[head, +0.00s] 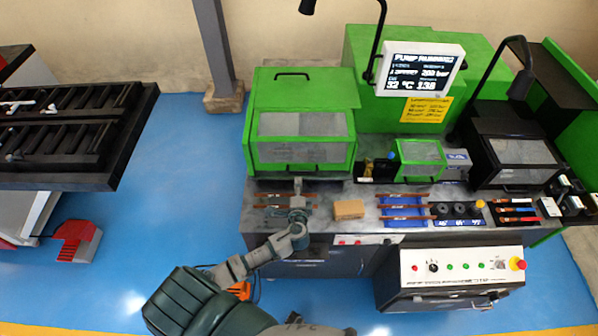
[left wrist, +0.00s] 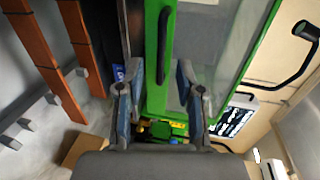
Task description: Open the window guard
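The window guard (head: 258,140) is a green frame with clear panes on the large green machine at the left of the bench. It appears closed. Its green edge (left wrist: 152,50) and black bar handle (left wrist: 163,45) show close up in the left wrist view. My left gripper (head: 298,184) is just in front of the guard's lower edge. In the left wrist view the left gripper (left wrist: 158,88) has its fingers spread, one to each side of the green edge, with the handle beyond the fingertips. I see no contact with the handle. My right gripper is not in view.
Copper bars (head: 404,206) and a tan block (head: 349,209) lie on the bench by my left gripper. A smaller green guard (head: 420,153) and a dark guarded unit (head: 525,152) stand to the right. A control panel (head: 460,268) juts out in front.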

